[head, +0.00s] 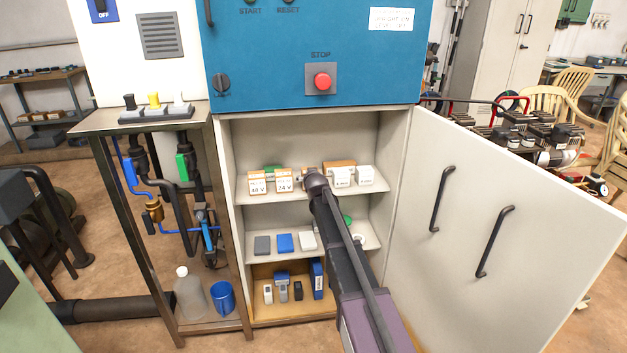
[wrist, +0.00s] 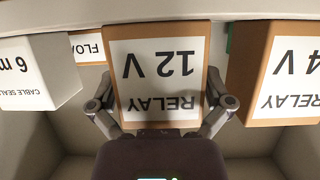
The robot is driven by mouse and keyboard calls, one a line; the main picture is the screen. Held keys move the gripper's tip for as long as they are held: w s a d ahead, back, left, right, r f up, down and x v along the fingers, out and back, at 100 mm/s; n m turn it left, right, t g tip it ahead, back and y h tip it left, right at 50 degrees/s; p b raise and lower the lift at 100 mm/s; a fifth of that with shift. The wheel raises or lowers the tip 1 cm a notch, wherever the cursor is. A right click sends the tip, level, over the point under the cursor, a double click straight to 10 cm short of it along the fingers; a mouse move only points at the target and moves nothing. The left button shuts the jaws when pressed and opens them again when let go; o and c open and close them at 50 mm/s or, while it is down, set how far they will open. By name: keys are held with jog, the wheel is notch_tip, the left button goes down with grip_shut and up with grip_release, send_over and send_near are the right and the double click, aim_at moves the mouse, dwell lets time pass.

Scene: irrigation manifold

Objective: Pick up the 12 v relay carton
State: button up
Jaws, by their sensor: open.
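The 12 V relay carton (wrist: 163,62) is orange-brown with a white label, seen upside down in the wrist view. It stands on the cabinet's upper shelf (head: 240,198); in the head view my arm hides most of it. My gripper (wrist: 161,98) is open, with one finger on each side of the carton's near end. I cannot tell whether either finger touches it. My gripper (head: 316,180) also shows at the shelf in the head view.
The 24 V relay carton (wrist: 275,75) stands close beside the right finger in the wrist view. A white cable seal box (wrist: 40,72) is on the other side, with a FLOAT carton (wrist: 90,48) behind. The open cabinet door (head: 470,260) stands to the right.

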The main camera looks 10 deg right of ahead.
jog(key=c, duration=0.9)
jog(key=shift+r, duration=0.1)
notch_tip(320, 180, up, 4)
jog(key=p, duration=0.3)
jog(key=shift+f+p, duration=0.25)
jog(key=shift+p, duration=0.1)
jog(key=s+d, duration=0.2)
jog(key=s, duration=0.2)
jog(key=s+d+r+p, duration=0.1)
jog(key=s+d, duration=0.1)
jog(key=s, duration=0.3)
jog(key=s+d, duration=0.3)
jog(key=s, duration=0.2)
jog(key=shift+s+r, duration=0.15)
jog(key=shift+s, duration=0.05)
